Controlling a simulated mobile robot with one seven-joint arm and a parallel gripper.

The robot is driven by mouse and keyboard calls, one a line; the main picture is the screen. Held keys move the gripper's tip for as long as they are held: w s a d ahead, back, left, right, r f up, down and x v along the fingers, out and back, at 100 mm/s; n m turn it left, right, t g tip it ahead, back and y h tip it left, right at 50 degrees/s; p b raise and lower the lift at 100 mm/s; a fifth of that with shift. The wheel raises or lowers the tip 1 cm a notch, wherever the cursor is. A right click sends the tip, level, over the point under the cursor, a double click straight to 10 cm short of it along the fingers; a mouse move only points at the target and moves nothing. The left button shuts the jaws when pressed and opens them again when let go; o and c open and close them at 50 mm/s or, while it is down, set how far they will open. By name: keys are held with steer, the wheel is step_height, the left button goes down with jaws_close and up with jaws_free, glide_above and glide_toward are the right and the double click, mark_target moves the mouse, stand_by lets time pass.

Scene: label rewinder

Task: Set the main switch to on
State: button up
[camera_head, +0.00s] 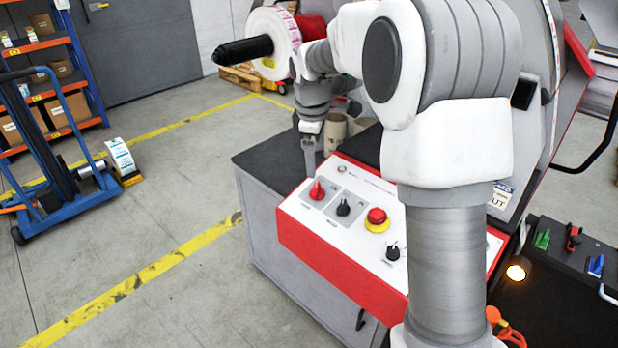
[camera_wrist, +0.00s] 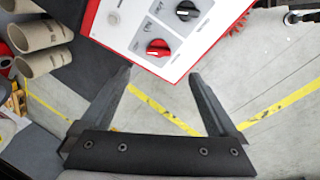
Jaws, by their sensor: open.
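A red rotary switch (camera_head: 317,190), which I take for the main switch, sits at the left end of the white top of the control panel (camera_head: 310,215). In the wrist view the red switch (camera_wrist: 158,47) lies just beyond the fingertips, between their lines. Its handle looks about crosswise in that view; its label is too small to read. My gripper (camera_head: 309,172) points down just behind the switch in the head view, apart from it. In the wrist view my gripper (camera_wrist: 160,76) is open and empty, one finger to each side.
A black selector (camera_head: 343,207) sits right beside the red switch. A red emergency button on a yellow base (camera_head: 377,218) and another black knob (camera_head: 392,252) are further right. Cardboard tubes (camera_wrist: 40,35) stand at the wrist view's left. The floor left of the cabinet is mostly clear.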

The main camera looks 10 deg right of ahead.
mark_target(317, 188)
steer(key=b+x, duration=0.2)
steer(key=x, duration=1)
steer(key=shift+w+f, duration=0.15)
steer(key=shift+f, duration=0.15)
steer(key=c, duration=1.4)
